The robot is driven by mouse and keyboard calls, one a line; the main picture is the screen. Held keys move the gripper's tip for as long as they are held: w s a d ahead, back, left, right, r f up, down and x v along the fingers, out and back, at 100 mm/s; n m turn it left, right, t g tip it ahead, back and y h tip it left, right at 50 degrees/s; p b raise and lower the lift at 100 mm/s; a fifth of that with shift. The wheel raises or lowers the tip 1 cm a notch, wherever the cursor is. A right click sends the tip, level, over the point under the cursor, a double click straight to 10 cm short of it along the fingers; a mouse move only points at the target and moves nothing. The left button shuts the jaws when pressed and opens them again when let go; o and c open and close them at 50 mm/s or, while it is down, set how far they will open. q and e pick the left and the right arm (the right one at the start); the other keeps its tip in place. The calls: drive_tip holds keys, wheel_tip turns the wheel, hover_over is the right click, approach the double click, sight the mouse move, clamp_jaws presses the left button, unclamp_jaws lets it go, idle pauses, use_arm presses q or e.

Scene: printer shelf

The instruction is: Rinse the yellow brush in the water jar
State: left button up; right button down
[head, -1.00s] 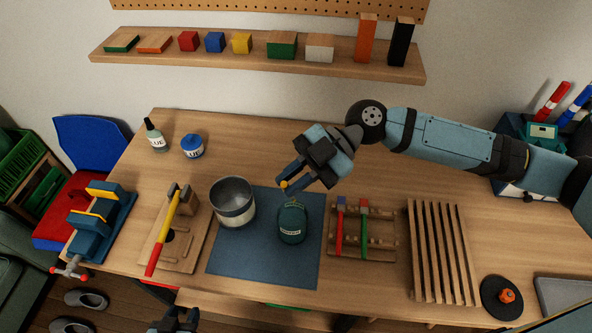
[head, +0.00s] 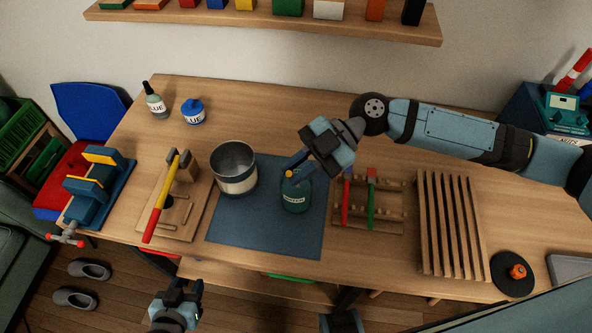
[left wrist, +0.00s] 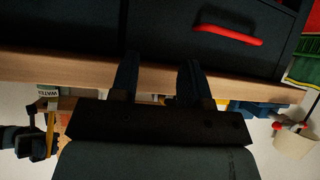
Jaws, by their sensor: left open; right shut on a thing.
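The green water jar (head: 296,200), labelled WATER, stands on the blue mat (head: 265,235). My right gripper (head: 291,180) is shut on the yellow brush (head: 289,174) right at the jar's mouth. Only a small yellow part of the brush shows in the head view; its lower end is hidden, so I cannot tell how deep it is. In the upside-down left wrist view, the jar (left wrist: 46,92) and a yellow strip of the brush (left wrist: 50,125) show at the left. My left gripper (head: 181,294) is open and empty, in front of the table's near edge.
A grey pot (head: 236,180) stands left of the jar on the mat. A rack with a red brush (head: 346,200) and a green brush (head: 370,203) lies to the right. A hammer (head: 160,205) on a wooden board, a blue vise and glue bottles stand further left.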

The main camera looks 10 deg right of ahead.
drive_tip(key=f+b, duration=0.1)
drive_tip(key=w+f+b, duration=0.1)
drive_tip(key=shift+d+f, duration=0.2)
drive_tip(key=shift+f, duration=0.15)
drive_tip(key=b, duration=0.1)
drive_tip(key=f+b, duration=0.1)
drive_tip(key=w+f+b, duration=0.1)
drive_tip(key=shift+w+d+f, duration=0.1)
drive_tip(key=shift+d+f, duration=0.1)
drive_tip(key=shift+d, duration=0.05)
